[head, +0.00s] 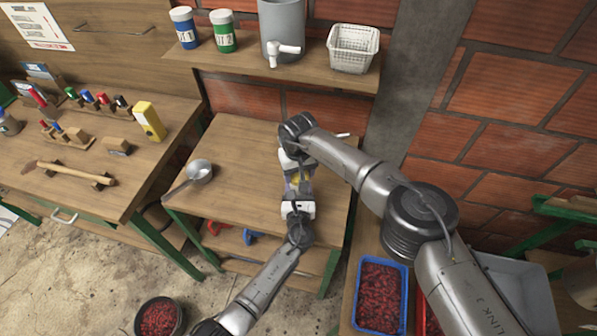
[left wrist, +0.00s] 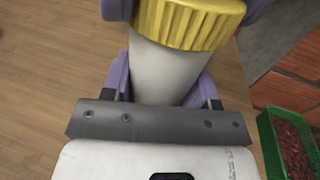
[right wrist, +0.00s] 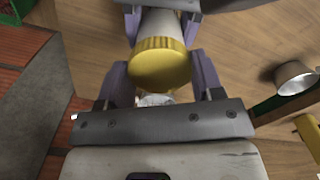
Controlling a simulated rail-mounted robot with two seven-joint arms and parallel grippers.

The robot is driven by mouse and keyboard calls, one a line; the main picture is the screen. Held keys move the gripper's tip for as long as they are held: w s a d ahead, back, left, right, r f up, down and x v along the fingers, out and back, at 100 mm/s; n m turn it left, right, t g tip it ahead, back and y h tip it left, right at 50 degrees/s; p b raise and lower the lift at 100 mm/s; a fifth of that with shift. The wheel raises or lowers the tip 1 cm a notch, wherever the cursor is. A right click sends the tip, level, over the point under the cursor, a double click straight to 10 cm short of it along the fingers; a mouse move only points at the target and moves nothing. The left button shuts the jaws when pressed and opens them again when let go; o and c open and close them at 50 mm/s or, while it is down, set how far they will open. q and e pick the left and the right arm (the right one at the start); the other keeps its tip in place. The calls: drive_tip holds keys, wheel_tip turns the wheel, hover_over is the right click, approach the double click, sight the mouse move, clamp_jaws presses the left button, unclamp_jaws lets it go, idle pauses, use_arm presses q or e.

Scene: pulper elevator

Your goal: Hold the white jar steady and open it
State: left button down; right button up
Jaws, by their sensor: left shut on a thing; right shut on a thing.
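The white jar (left wrist: 165,72) has a ribbed yellow lid (right wrist: 160,66). In the head view the jar is mostly hidden between my grippers, above the wooden bench (head: 240,160). My left gripper (head: 298,192) is shut on the white body, with its purple fingers on both sides in the left wrist view (left wrist: 163,80). My right gripper (head: 294,172) comes from the opposite side and is shut on the yellow lid, with its fingers flanking it in the right wrist view (right wrist: 160,75). The lid sits on the jar; I see no gap between them.
The shelf behind holds a blue jar (head: 185,28), a green jar (head: 223,31), a grey tank with a tap (head: 283,30) and a white basket (head: 353,48). A blue crate of red fruit (head: 380,296) is at lower right.

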drive_tip(key=shift+n, duration=0.4)
drive_tip(key=o, duration=1)
